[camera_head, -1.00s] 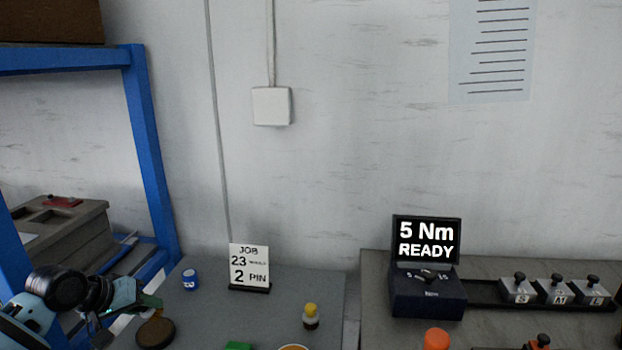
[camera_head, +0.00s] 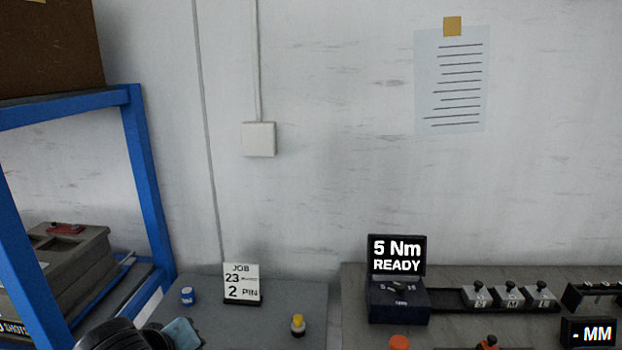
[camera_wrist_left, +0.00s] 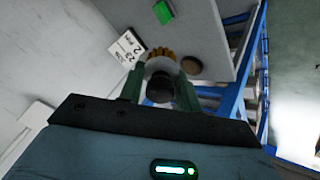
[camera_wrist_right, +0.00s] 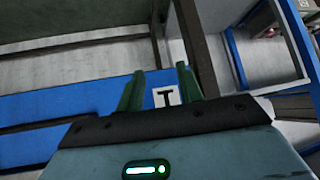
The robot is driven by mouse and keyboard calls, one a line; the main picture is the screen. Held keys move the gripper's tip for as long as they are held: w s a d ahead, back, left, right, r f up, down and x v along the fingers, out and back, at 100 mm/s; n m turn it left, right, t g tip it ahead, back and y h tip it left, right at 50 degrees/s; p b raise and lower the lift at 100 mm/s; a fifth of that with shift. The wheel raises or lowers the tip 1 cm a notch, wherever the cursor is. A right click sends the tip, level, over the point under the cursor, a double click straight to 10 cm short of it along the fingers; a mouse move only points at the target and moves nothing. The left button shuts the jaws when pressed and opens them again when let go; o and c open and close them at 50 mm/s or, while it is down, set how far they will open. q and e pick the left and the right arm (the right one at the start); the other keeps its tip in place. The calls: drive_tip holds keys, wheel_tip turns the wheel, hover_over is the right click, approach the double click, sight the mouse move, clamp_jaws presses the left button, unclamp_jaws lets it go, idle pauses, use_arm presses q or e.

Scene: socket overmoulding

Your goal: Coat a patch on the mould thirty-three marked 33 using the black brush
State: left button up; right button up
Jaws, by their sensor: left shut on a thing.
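In the left wrist view my left gripper (camera_wrist_left: 160,74) is shut on what looks like the black brush (camera_wrist_left: 159,90). Its round black end faces the camera, with a pale band and a ridged amber end beyond. In the head view only part of my left arm (camera_head: 125,336) shows at the bottom left; the brush is not visible there. My right gripper (camera_wrist_right: 160,72) is open and empty in the right wrist view, pointing towards blue framing and a white plate marked T (camera_wrist_right: 166,97). No mould marked 33 can be made out.
A job card (camera_head: 241,284), blue can (camera_head: 188,296) and yellow-capped bottle (camera_head: 298,325) stand on the grey table (camera_head: 275,300). A blue rack (camera_head: 147,180) is at left. A "5 Nm READY" unit (camera_head: 398,280) stands at right. A brown disc (camera_wrist_left: 191,65) lies beyond the brush.

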use_arm(q)
wheel_tip(320, 180, down, 12)
drive_tip(key=s, duration=0.3)
drive_tip(key=shift+r, duration=0.25)
